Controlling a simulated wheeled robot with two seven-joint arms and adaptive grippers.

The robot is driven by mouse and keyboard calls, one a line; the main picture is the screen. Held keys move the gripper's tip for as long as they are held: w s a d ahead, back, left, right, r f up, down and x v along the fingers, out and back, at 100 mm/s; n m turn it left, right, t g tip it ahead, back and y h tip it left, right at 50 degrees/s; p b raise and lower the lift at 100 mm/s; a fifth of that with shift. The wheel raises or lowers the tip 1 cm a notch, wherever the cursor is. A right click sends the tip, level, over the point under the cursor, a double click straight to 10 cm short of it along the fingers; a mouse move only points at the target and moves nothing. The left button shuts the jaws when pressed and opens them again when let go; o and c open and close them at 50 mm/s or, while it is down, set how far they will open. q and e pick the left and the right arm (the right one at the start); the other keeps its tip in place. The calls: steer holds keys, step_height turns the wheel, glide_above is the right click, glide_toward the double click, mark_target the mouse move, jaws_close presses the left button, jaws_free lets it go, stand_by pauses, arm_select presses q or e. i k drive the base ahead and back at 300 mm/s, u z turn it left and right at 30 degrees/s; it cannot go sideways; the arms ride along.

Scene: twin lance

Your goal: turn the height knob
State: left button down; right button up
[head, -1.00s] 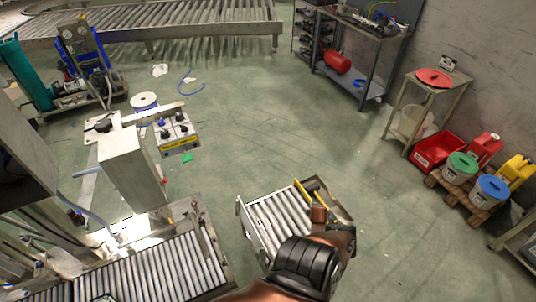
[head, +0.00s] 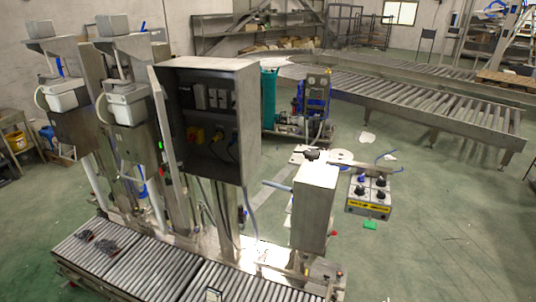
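A grey control box (head: 369,195) with several dark knobs on its top face and a yellow label on its front stands right of centre. A black knob-like part (head: 312,154) sits on a flat plate above a steel housing (head: 315,205), left of the box. I cannot tell from the labels which of these is the height knob. Twin lance heads with white boxes (head: 128,103) stand on steel columns at the left. Neither of my grippers is in view.
An open electrical cabinet (head: 208,120) stands beside the columns. A roller conveyor (head: 150,272) runs along the front, with small dark objects (head: 103,247) on it. Another roller conveyor (head: 420,100) crosses the back. The green floor (head: 460,230) at the right is clear.

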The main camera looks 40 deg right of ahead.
mark_target(312, 154)
steer(key=u, duration=1)
steer(key=k, duration=0.65)
steer(key=z, duration=1.2)
steer(key=i, duration=0.5)
